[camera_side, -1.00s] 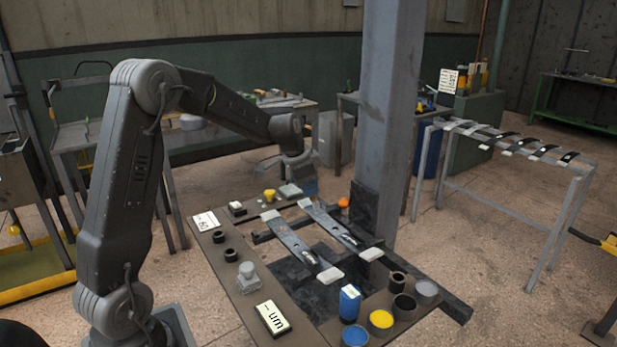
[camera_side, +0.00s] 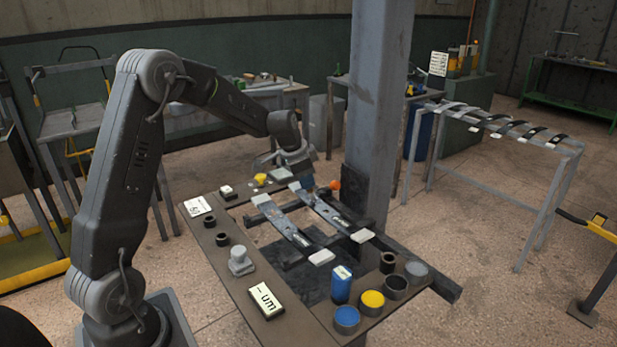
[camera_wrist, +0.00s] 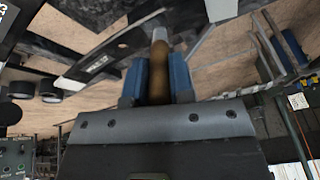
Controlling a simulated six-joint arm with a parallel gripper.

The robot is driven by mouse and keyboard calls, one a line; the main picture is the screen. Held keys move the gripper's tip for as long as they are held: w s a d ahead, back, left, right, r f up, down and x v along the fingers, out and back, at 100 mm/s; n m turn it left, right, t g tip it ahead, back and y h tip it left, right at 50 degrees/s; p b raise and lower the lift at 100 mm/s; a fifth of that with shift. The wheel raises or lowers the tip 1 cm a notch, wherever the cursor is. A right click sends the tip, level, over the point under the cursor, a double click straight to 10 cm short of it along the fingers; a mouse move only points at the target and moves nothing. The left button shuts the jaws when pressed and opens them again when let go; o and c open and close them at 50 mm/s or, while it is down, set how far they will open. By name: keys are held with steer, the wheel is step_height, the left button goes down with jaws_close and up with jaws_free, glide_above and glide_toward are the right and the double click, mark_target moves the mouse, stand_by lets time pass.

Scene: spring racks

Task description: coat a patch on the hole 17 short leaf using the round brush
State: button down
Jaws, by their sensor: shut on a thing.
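Two dark leaf springs, a left one (camera_side: 286,221) and a right one (camera_side: 331,213), lie side by side across the rack, with pale blocks at their ends. I cannot tell which is the hole 17 short leaf. My gripper (camera_wrist: 158,82) is shut on the brown handle of a brush (camera_wrist: 158,68). In the side view my gripper (camera_side: 308,183) is over the far ends of the leaves. The brush bristles are hidden, and contact with a leaf cannot be told. A leaf (camera_wrist: 110,52) also shows in the wrist view, passing close to the handle.
Near the front right stand a blue pot (camera_side: 347,317), a yellow pot (camera_side: 372,299), a dark pot (camera_side: 396,286), a grey-topped pot (camera_side: 416,271) and a blue container (camera_side: 342,285). A grey post (camera_side: 377,100) rises just behind the rack. A display box (camera_side: 266,299) sits at the front.

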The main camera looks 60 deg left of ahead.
steer(key=shift+w+a, duration=0.7)
steer(key=shift+w, duration=0.25)
steer(key=v, duration=0.9)
steer(key=shift+s, duration=0.35)
steer(key=shift+f, duration=0.2)
stand_by(0.5)
steer(key=shift+d+f, duration=0.55)
steer(key=shift+d, duration=0.15)
